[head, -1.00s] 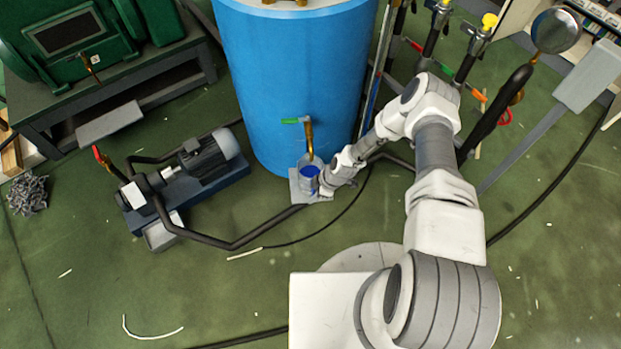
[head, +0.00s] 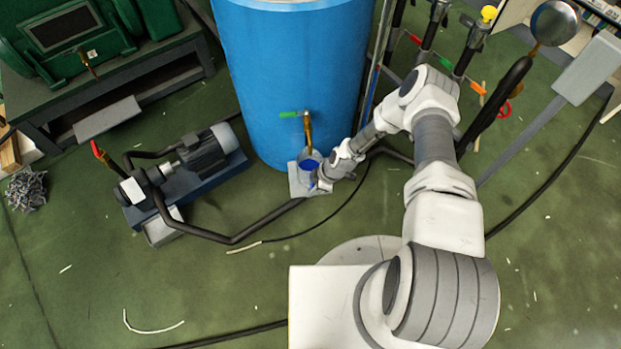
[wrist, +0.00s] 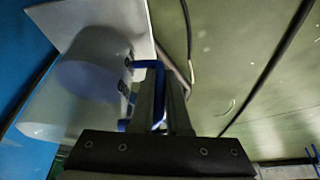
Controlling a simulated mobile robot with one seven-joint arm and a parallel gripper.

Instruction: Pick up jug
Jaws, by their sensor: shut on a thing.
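The jug (head: 307,164) is a clear vessel with blue inside, below the brass tap (head: 308,133) of the blue tank. In the wrist view the jug (wrist: 80,85) is a translucent body on the left with a blue handle (wrist: 141,68). My gripper (head: 322,180) is at the jug's right side. In the wrist view my gripper (wrist: 160,88) has its fingers at the handle and is shut on it. The fingers partly hide the handle.
The blue tank (head: 290,80) stands right behind the jug. A grey plate (head: 300,190) lies under it. A motor pump (head: 190,165) stands to the left, with a dark pipe (head: 225,241) along the floor. Open green floor (head: 230,300) lies in front.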

